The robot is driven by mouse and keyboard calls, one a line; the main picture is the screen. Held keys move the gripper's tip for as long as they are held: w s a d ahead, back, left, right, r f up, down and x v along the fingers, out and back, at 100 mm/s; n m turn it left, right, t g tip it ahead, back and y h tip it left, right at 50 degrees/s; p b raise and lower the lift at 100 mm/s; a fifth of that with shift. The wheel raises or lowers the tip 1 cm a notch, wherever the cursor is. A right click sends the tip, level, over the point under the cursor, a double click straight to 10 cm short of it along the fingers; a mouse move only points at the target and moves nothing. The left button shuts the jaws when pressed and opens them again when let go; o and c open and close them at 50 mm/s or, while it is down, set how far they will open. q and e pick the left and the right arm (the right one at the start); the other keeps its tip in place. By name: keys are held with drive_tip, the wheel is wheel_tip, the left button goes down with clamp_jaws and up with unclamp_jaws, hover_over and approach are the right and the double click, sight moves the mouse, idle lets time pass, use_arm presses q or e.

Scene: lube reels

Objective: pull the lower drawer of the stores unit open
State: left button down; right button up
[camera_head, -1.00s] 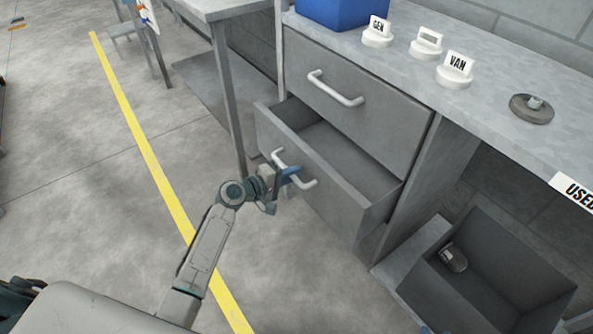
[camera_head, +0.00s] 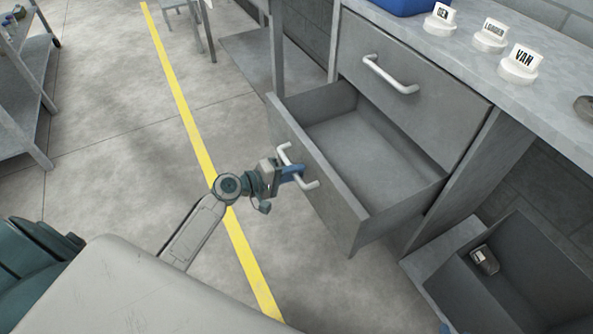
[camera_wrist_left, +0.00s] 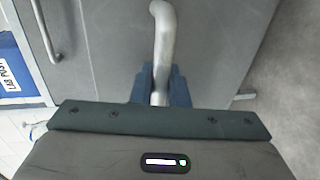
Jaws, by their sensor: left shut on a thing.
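The lower drawer (camera_head: 318,182) of the grey stores unit stands well out from the unit, and its bare inside floor shows. Its white bar handle (camera_head: 311,185) is on the front face. My left gripper (camera_head: 294,174) is shut on this handle, with its blue fingers around the bar. In the left wrist view the handle (camera_wrist_left: 164,38) runs down between the blue fingers (camera_wrist_left: 160,88). The upper drawer (camera_head: 410,100) is closed, with its own white handle (camera_head: 390,75). My right gripper is not in view.
The worktop (camera_head: 470,65) carries a blue bin (camera_head: 400,5) and white labelled stands, one marked VAN (camera_head: 520,66). A grey open bin (camera_head: 500,275) holding a small dark item stands low at right. A shelf rack (camera_head: 35,100) stands at far left. Floor left of the drawer is clear.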

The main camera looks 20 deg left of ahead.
use_arm(q)
drive_tip(key=c, duration=1.5)
unclamp_jaws()
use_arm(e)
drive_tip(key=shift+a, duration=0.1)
